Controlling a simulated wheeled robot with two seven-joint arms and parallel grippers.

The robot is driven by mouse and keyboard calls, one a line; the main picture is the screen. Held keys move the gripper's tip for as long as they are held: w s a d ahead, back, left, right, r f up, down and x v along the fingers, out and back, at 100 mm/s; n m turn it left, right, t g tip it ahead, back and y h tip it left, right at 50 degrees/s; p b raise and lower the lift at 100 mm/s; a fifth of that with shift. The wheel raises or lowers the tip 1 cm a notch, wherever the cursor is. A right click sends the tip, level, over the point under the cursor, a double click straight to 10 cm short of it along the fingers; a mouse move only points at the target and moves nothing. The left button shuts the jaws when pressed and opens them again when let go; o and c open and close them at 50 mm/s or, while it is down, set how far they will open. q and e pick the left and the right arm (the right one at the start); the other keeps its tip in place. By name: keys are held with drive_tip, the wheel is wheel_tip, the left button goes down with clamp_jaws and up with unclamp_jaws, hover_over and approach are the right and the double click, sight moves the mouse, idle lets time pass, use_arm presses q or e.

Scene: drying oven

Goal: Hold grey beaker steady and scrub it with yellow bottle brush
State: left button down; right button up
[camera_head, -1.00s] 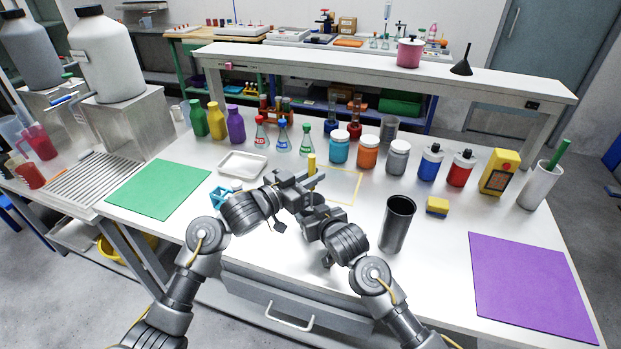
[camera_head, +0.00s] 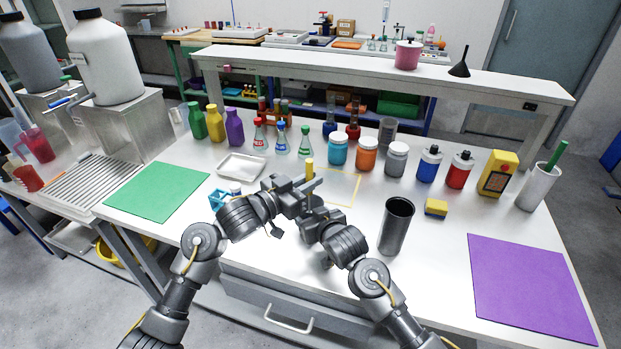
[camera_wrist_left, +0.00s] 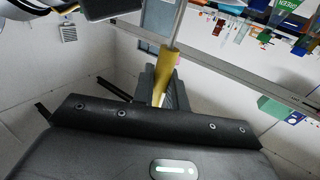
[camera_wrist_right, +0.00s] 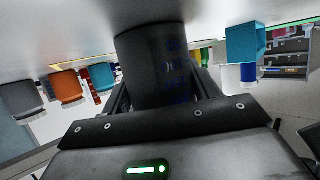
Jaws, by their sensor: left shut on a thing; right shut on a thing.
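My left gripper (camera_head: 304,187) is shut on the yellow bottle brush (camera_head: 310,169). The brush's yellow handle (camera_wrist_left: 162,75) shows between the fingers in the left wrist view, with a thin grey rod running from it. My right gripper (camera_head: 316,208) is just below and close to my left one. It is shut on a dark grey cylinder, the grey beaker (camera_wrist_right: 152,60), seen between its fingers in the right wrist view. In the head view the beaker is hidden by my grippers. The brush's bristle end is hidden, so I cannot tell how deep it sits.
A dark open cup (camera_head: 396,228) stands right of my right arm, near a yellow-blue sponge (camera_head: 436,207). Bottles, flasks and jars line the back. A white tray (camera_head: 242,166) and a cyan holder (camera_head: 218,198) are to the left. Green (camera_head: 157,190) and purple (camera_head: 530,288) mats lie at the sides.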

use_arm(q)
drive_tip(key=shift+w+d, duration=0.2)
drive_tip(key=shift+w, duration=0.3)
drive_tip(key=shift+s+d, duration=0.25)
drive_tip(key=shift+s, duration=0.25)
drive_tip(key=shift+w+a, duration=0.3)
drive_tip(key=shift+w, duration=0.25)
drive_tip(key=shift+w+a, duration=0.25)
drive_tip(key=shift+w, duration=0.25)
drive_tip(key=shift+s+f, duration=0.1)
